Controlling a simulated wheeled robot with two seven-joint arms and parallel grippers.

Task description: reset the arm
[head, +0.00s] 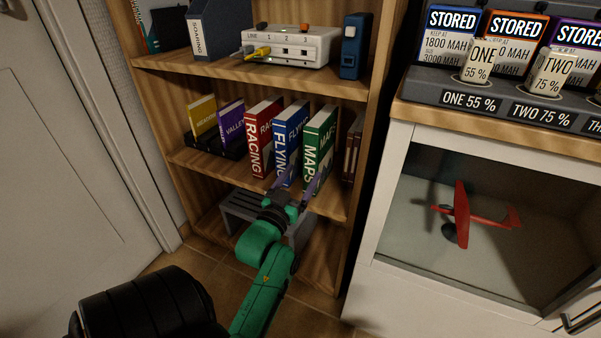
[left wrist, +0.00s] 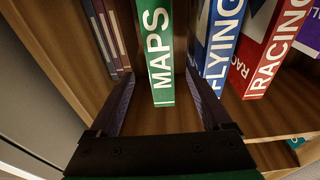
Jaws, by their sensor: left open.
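My left gripper (head: 293,190) is in front of the middle shelf of the bookcase, at the end of my green arm. In the left wrist view its two dark fingers (left wrist: 160,95) are spread apart, with the green MAPS book (left wrist: 158,50) standing between and beyond them. I cannot tell whether the fingers touch the book. In the head view the green MAPS book (head: 319,147) stands upright at the right of the row, beside the blue FLYING book (head: 289,145). My right gripper is not in view.
The red RACING book (head: 261,135), purple VALLEY book (head: 231,127) and a yellow book (head: 203,117) share the shelf. A white box (head: 290,45) with cables is on the shelf above. A grey stool (head: 240,209) stands below. A cabinet with a red plane (head: 462,215) is at right.

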